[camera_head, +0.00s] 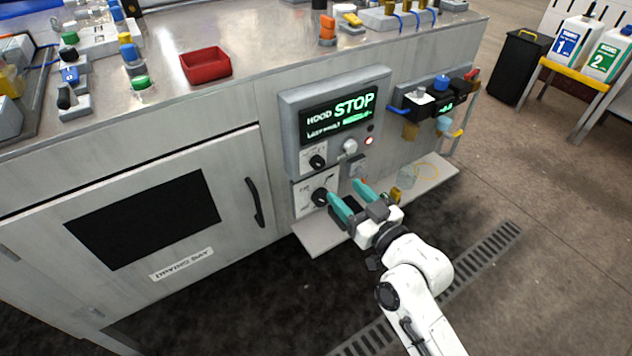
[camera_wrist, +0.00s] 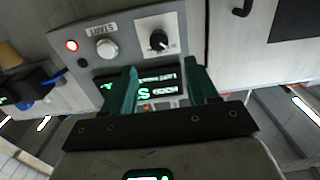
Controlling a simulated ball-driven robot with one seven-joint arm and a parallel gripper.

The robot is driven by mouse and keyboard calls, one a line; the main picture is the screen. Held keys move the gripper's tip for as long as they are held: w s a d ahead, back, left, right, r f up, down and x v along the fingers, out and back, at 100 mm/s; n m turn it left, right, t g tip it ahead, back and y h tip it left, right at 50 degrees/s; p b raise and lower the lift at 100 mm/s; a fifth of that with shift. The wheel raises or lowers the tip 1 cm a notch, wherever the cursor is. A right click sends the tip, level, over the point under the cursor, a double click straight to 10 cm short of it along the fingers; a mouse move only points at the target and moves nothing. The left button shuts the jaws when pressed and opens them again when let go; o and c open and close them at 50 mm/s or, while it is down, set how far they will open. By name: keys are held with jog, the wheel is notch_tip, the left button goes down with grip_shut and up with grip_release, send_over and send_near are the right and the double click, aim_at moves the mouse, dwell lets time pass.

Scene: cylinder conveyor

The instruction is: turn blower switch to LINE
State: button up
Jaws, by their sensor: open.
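A grey control box (camera_head: 287,120) on the bench front has a lit display (camera_head: 338,114) reading HOOD STOP. Below the display is a white plate with a black knob (camera_head: 317,162); this knob also shows in the wrist view (camera_wrist: 158,41), beyond my fingertips. A second, lower black knob (camera_head: 320,197) sits on another white plate. Labels are too small to read, so I cannot tell which is the blower switch. My gripper (camera_head: 346,190) is open and empty, its teal fingers spread. In the head view its left fingertip appears beside the lower knob; contact is unclear.
A white START button (camera_head: 349,147) and a lit red lamp (camera_head: 369,141) sit right of the upper knob. A pale shelf (camera_head: 318,236) juts out beneath. A door handle (camera_head: 254,202) is to the left. More valves and fittings (camera_head: 440,95) are to the right.

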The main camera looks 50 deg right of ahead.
aim_at(321, 164)
jog(key=x, duration=1)
jog(key=shift+w+d+r, duration=0.1)
jog(key=shift+w+d, duration=0.05)
jog(key=shift+w, duration=0.2)
jog(key=shift+c, duration=0.2)
jog(key=c, duration=1)
jog(key=shift+m+p, duration=0.3)
jog(key=shift+m, duration=0.1)
jog(key=m+p, duration=0.2)
jog(key=shift+r+m, duration=0.15)
jog(key=shift+m, duration=0.25)
jog(key=m+p, duration=0.1)
jog(key=m, duration=0.1)
jog(key=m+p, duration=0.1)
jog(key=m, duration=0.2)
jog(key=shift+d+f, duration=0.1)
jog(key=shift+f, duration=0.1)
